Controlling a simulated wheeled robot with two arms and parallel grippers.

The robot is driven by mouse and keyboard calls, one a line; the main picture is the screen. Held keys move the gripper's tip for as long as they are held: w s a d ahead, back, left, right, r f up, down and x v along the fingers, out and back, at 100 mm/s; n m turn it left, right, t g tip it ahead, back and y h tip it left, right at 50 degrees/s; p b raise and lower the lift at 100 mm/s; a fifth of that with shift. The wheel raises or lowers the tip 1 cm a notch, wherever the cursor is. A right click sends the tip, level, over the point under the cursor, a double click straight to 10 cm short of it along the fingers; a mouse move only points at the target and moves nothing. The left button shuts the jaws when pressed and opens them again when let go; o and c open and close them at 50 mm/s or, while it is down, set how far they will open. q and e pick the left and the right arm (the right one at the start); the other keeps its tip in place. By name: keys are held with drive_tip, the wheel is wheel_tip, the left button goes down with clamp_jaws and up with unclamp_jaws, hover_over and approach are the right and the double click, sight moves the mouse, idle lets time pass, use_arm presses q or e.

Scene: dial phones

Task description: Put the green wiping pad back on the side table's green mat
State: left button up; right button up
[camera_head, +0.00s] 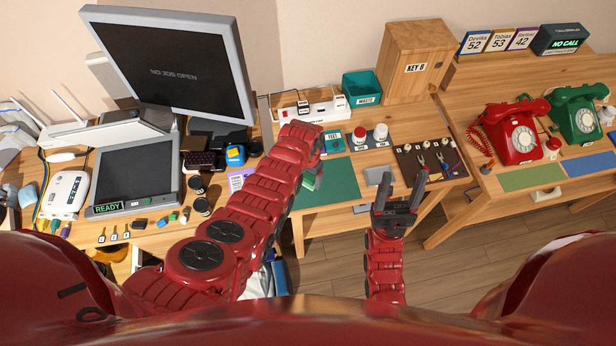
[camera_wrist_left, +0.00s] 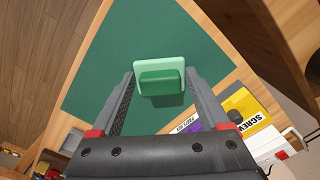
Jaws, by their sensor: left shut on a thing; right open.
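The green wiping pad (camera_wrist_left: 160,80) has a light green base and a darker green grip block. My left gripper (camera_wrist_left: 160,76) is shut on it, with a finger on each side. The pad is over the side table's green mat (camera_wrist_left: 130,42); I cannot tell whether it touches the mat. In the head view the mat (camera_head: 337,184) lies flat near the table's front edge, and my left gripper (camera_head: 314,172) is over its left part, with the pad mostly hidden. My right gripper (camera_head: 405,180) is open and empty in front of the table.
Red and white round items (camera_head: 380,132) stand behind the mat. A waste bin (camera_head: 362,87) and wooden box (camera_head: 416,60) stand behind. In the wrist view, a yellow-topped screw box (camera_wrist_left: 247,110) is beside the mat.

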use_arm(q)
drive_tip(key=o, duration=1)
drive_tip(key=shift+f, duration=0.1)
drive_tip(key=shift+o, duration=0.2)
